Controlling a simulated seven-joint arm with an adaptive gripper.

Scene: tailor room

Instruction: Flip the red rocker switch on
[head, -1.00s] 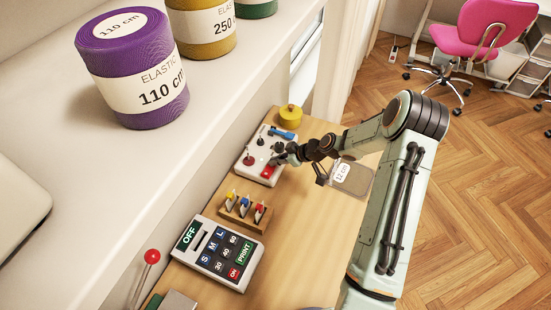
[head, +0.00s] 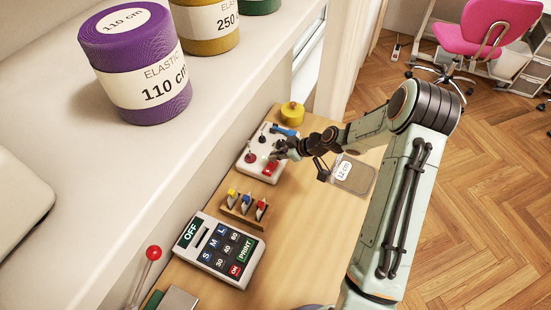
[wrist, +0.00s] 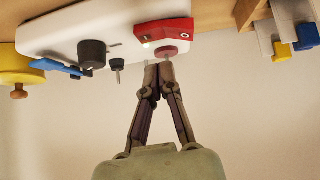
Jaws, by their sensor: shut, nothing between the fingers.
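The red rocker switch (head: 270,169) sits on the near right corner of a white control panel (head: 252,170) on the wooden table. In the wrist view the red rocker (wrist: 165,29) shows small white marks at both ends; I cannot tell which end is pressed. My gripper (head: 280,155) is over the panel, close to the rocker. In the wrist view my gripper's fingertips (wrist: 158,68) are together and empty, just below a round red knob (wrist: 167,51) that lies between them and the rocker. I cannot tell whether they touch anything.
The panel also carries black knobs (wrist: 92,53) and a blue lever (head: 284,131). A yellow round thing (head: 292,112) stands behind it. A wooden block with coloured clips (head: 243,207) and a keypad device (head: 217,248) lie nearer. A wall shelf rises at left.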

